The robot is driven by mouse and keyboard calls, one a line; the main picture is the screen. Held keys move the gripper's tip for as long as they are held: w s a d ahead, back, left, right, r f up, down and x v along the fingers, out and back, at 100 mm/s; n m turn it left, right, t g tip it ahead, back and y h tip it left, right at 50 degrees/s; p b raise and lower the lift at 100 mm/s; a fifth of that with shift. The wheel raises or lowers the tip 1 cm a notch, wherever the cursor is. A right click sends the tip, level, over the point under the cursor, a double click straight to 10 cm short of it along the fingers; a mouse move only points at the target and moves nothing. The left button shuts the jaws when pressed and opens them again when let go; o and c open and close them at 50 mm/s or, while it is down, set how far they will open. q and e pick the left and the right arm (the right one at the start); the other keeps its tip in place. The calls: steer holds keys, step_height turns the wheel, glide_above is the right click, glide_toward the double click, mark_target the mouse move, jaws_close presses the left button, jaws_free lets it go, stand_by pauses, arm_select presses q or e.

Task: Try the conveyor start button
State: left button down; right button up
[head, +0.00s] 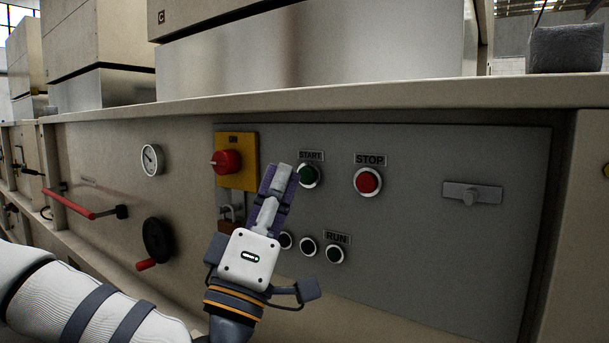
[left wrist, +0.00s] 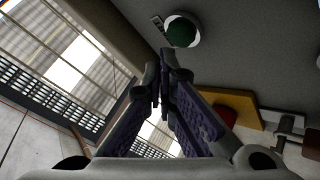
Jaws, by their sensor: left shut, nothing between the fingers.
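The green START button (head: 308,176) sits in a light ring on the grey panel, under a START label (head: 311,156). My left gripper (head: 282,172) is shut and empty, its fingertips just left of the button and overlapping the ring's left edge in the head view. In the left wrist view, the green button (left wrist: 181,31) shows beyond the closed fingertips (left wrist: 165,75), with a visible gap between them in the picture. I cannot tell the exact distance to the panel. My right gripper is not in view.
A red STOP button (head: 367,181) is to the right. A red rotary switch (head: 226,161) on a yellow plate (head: 250,150) and a red padlock (head: 227,213) are to the left. Dark round indicators (head: 308,246) lie below. A ledge (head: 400,96) juts out above the panel.

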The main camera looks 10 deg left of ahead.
arm_select(q)
steer(key=s, duration=0.1)
steer(key=s+a+p, duration=0.1)
steer(key=s, duration=0.2)
steer(key=shift+s+a, duration=0.35)
stand_by(0.3)
